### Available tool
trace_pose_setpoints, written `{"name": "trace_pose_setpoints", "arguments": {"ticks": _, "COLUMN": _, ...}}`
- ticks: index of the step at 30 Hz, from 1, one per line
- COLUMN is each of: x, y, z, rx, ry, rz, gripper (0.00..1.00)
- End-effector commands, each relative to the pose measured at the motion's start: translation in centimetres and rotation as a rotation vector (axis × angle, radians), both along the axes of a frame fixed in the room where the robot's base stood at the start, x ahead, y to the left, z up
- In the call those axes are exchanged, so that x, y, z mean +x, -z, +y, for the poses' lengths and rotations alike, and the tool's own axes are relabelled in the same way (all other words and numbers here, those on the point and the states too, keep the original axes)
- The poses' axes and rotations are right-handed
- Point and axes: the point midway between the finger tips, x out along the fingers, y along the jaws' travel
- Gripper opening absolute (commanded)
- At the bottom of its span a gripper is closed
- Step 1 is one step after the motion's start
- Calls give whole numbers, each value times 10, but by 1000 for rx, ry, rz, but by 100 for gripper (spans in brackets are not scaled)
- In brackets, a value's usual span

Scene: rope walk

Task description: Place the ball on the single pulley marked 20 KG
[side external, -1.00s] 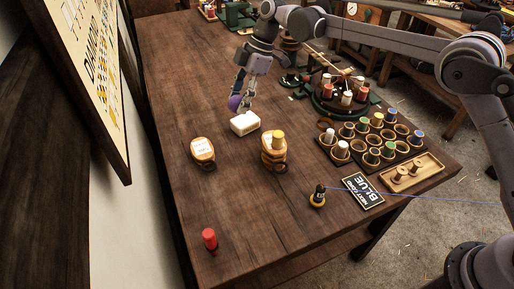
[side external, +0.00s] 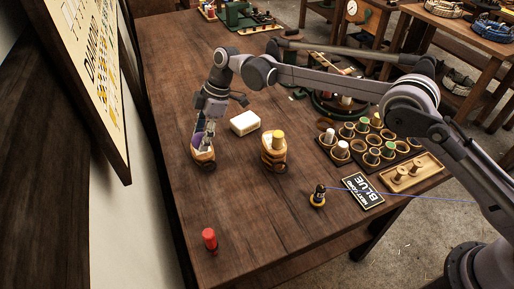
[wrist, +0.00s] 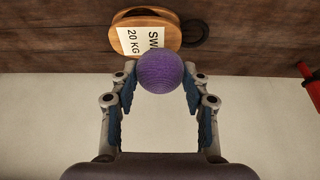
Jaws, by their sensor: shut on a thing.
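The purple ball (wrist: 161,72) is held between the two fingertips of my gripper (wrist: 160,88) in the wrist view. In the side view my gripper (side external: 204,140) is over the single pulley (side external: 204,157), and the ball is mostly hidden behind the fingers. The pulley is a wooden block with a white label; in the wrist view the label on the pulley (wrist: 128,44) reads "20 KG". The ball overlaps the pulley's lower right part there. I cannot tell whether the ball touches it.
A white block (side external: 245,123) lies right of my gripper. A stacked wooden pulley (side external: 273,157) with a yellow top stands further right. A red peg (side external: 210,239) stands near the front.

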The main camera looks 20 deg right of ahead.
Motion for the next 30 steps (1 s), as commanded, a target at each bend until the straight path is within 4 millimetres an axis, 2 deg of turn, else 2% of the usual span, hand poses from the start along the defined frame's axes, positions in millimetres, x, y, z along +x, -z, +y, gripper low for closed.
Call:
{"name": "trace_pose_setpoints", "arguments": {"ticks": 4, "x": 0, "y": 18, "z": 0, "rx": 0, "ry": 0, "rz": 0, "gripper": 18}}
{"name": "trace_pose_setpoints", "arguments": {"ticks": 16, "x": 0, "y": 24, "z": -1, "rx": 0, "ry": 0, "rz": 0, "gripper": 18}}
{"name": "trace_pose_setpoints", "arguments": {"ticks": 17, "x": 0, "y": 23, "z": -1, "rx": 0, "ry": 0, "rz": 0, "gripper": 55}}
{"name": "trace_pose_setpoints", "arguments": {"ticks": 18, "x": 0, "y": 23, "z": -1, "rx": 0, "ry": 0, "rz": 0, "gripper": 67}}
{"name": "trace_pose_setpoints", "arguments": {"ticks": 19, "x": 0, "y": 23, "z": -1, "rx": 0, "ry": 0, "rz": 0, "gripper": 69}}
{"name": "trace_pose_setpoints", "arguments": {"ticks": 30, "x": 0, "y": 19, "z": -1, "rx": 0, "ry": 0, "rz": 0, "gripper": 69}}
